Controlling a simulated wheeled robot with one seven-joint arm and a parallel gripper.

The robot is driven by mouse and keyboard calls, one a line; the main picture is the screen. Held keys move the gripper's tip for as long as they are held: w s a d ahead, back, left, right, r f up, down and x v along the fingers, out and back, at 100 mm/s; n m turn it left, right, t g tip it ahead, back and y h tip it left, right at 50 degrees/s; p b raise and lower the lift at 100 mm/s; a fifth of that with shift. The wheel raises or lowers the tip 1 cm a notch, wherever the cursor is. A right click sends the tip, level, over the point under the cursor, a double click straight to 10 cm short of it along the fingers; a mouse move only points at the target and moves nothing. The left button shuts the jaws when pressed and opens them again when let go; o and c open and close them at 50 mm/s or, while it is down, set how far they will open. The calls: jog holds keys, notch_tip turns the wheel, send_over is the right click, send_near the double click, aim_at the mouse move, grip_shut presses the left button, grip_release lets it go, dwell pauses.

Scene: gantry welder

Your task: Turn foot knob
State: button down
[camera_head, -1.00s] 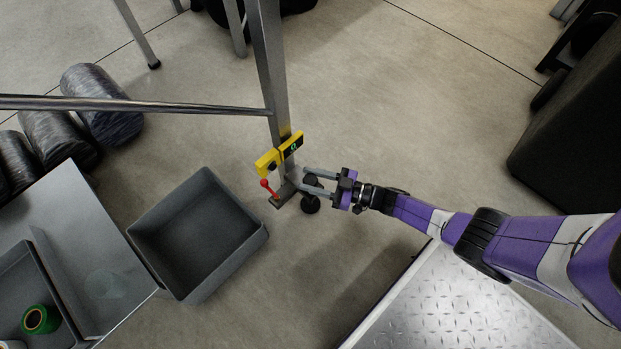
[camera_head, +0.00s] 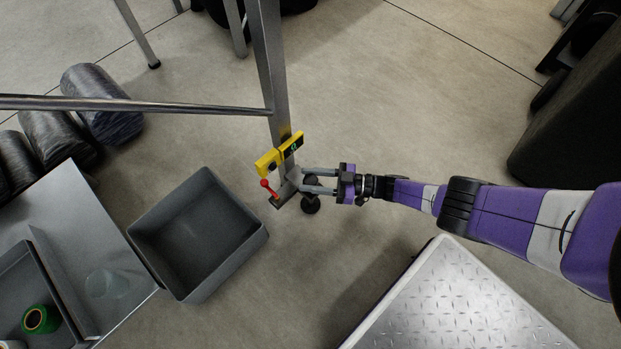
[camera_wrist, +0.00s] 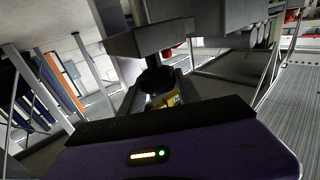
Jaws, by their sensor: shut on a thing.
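The foot knob (camera_head: 311,181) is a dark round knob at the lower end of the gantry's metal leg (camera_head: 271,70), above a black round foot pad (camera_head: 310,206). My gripper (camera_head: 306,181) reaches in from the right with its two grey fingers on either side of the knob, shut on it. A yellow level (camera_head: 279,154) with a small green display is fixed on the leg just above. A red-tipped lever (camera_head: 265,184) sits on the bracket to the left. In the wrist view the dark knob (camera_wrist: 156,80) shows between the fingers, partly hidden.
An empty grey bin (camera_head: 197,235) stands on the floor to the left of the leg. A metal bar (camera_head: 140,104) runs left from the leg. A treaded platform (camera_head: 450,305) lies at the lower right. Open floor lies to the right of the leg.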

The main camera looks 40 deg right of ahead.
jog(key=shift+w+r, duration=0.1)
jog(key=c, duration=0.9)
grip_release()
jog(key=shift+o, duration=0.2)
jog(key=shift+d, duration=0.15)
jog(key=v, duration=0.7)
jog(key=shift+s, duration=0.35)
jog(key=shift+d, duration=0.15)
